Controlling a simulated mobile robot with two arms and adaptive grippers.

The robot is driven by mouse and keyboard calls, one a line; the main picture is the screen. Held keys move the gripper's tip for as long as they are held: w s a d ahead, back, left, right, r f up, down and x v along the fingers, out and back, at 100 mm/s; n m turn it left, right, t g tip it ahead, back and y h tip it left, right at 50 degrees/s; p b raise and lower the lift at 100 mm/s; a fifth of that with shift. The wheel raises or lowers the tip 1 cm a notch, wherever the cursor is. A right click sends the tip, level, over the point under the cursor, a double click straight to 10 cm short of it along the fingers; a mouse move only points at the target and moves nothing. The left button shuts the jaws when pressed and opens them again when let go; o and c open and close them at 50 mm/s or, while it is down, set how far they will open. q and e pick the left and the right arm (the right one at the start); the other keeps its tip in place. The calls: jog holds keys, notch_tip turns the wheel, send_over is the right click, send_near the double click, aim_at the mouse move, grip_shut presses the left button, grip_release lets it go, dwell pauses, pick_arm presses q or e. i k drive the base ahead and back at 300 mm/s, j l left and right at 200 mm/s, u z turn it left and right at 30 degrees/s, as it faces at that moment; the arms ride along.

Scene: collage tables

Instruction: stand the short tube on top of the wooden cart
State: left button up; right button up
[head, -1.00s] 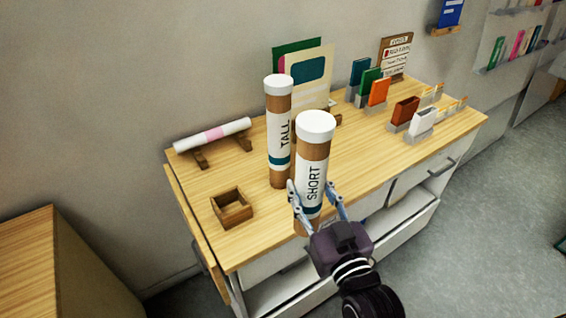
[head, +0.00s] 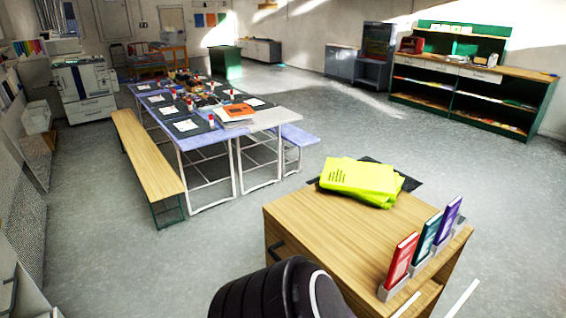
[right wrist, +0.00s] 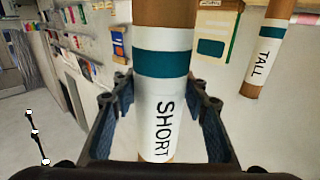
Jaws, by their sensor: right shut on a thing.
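The short tube (right wrist: 160,110) is brown with a white label reading SHORT and a teal band. My right gripper (right wrist: 163,100) is shut on it, with one finger along each side; both ends of the tube are out of view. The tall tube (right wrist: 262,55) stands apart at the upper right of the right wrist view. In the head view, a wooden-topped unit (head: 335,228) with a dark handle stands in front; I cannot tell whether this is the wooden cart. The head view shows neither tube. My left gripper is not in view.
A bench (head: 150,160) and cluttered tables (head: 205,110) stand at left, with open floor (head: 300,95) beyond.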

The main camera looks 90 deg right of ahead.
aim_at(323, 232)
jog(key=z, duration=3.15)
jog(key=j+z, duration=0.15)
jog(key=z, duration=0.25)
jog(key=j+z, duration=0.1)
jog(key=z, duration=0.35)
jog(key=j, duration=1.8)
jog(key=i+z, duration=0.05)
jog(key=i, duration=0.05)
